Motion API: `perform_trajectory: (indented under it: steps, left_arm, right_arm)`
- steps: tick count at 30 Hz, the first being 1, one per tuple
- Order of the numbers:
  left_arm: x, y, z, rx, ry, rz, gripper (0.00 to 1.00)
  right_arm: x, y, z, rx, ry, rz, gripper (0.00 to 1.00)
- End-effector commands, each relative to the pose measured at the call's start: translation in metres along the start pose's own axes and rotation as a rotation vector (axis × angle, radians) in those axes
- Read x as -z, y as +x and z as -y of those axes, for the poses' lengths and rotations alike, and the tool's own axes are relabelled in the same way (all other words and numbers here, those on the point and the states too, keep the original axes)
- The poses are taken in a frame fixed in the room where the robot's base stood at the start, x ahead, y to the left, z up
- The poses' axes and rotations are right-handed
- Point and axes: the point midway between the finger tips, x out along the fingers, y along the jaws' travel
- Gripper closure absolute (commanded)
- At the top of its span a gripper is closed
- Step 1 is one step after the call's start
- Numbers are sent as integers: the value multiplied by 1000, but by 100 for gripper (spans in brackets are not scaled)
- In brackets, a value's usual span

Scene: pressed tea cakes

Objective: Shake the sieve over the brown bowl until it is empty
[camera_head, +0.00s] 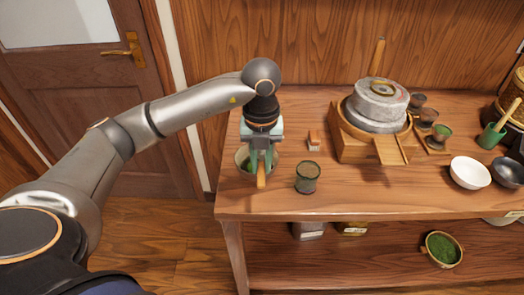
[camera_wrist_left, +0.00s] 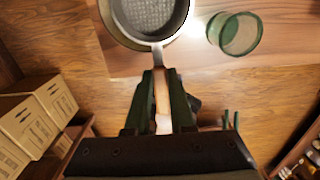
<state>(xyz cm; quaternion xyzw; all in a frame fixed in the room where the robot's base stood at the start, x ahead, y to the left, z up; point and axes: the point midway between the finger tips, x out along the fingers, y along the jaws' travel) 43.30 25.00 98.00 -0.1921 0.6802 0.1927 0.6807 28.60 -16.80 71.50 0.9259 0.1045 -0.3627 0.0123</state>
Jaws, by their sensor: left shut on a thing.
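My left gripper (camera_head: 262,165) is shut on the wooden handle of the sieve and points down at the table's left end. In the left wrist view the fingers (camera_wrist_left: 161,85) clamp the handle, and the sieve (camera_wrist_left: 150,14) reaches away from them with grey mesh showing and no clear powder on it. A tan rim (camera_wrist_left: 187,38) shows just outside the sieve, probably the brown bowl beneath it. In the head view the gripper partly covers the sieve and bowl, and some green shows there; I cannot tell which of them holds it. My right gripper is out of view.
A dark green cup (camera_head: 308,178) stands close right of the gripper, near the front edge. A small brush-like block (camera_head: 314,140) lies behind it. The stone mill (camera_head: 380,104), a white bowl (camera_head: 470,172) and a black bowl (camera_head: 509,172) are farther right. Bare table (camera_head: 385,190) lies between.

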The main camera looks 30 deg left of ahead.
Motion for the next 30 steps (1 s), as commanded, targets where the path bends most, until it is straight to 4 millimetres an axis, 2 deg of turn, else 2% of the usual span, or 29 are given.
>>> perform_trajectory:
  steps: [8, 24, 30]
  left_arm:
    - [0, -2, 0, 1, 0, 1, 100]
    - [0, -45, 0, 1, 0, 1, 100]
    - [0, -51, 0, 1, 0, 0, 100]
  right_arm:
    - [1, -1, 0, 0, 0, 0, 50]
    - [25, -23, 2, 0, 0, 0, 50]
    - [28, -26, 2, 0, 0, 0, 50]
